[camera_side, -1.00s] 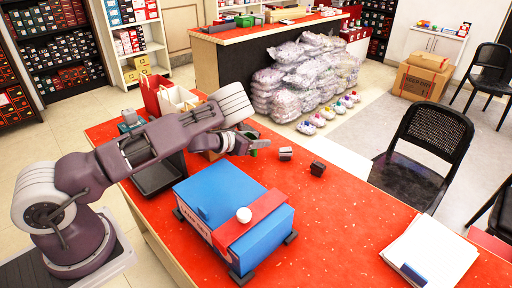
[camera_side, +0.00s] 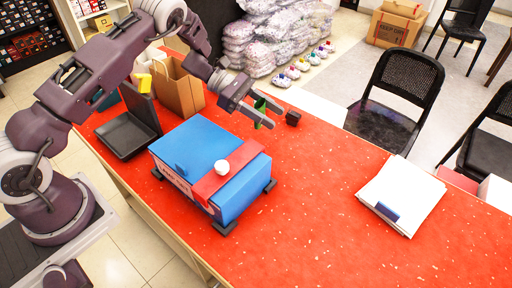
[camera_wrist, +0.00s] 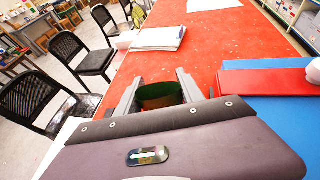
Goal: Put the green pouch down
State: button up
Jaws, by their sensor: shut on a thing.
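My gripper (camera_side: 274,115) is shut on the green pouch (camera_wrist: 160,95), which sits between the two fingers in the wrist view. In the side view only small green parts of the pouch (camera_side: 259,124) show between and below the fingers. The gripper is low over the red tabletop (camera_side: 320,190), to the right of and behind the blue box. I cannot tell whether the pouch touches the table.
The blue box (camera_side: 195,142) with a red strap and white knob stands near. A paper stack (camera_side: 405,195) lies at the right, a brown bag (camera_side: 180,92) and black tray (camera_side: 125,135) at the left. The front middle is clear.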

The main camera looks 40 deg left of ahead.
jog(key=m+g, duration=0.1)
jog(key=s+r+m+g, duration=0.1)
jog(key=shift+s+r+g, duration=0.2)
jog(key=shift+s+g, duration=0.1)
jog(key=shift+g, duration=0.1)
jog(key=shift+m+g, duration=0.4)
jog(key=f, duration=1)
jog(key=shift+s, duration=0.2)
jog(key=o, duration=1.3)
jog(key=shift+o, duration=0.2)
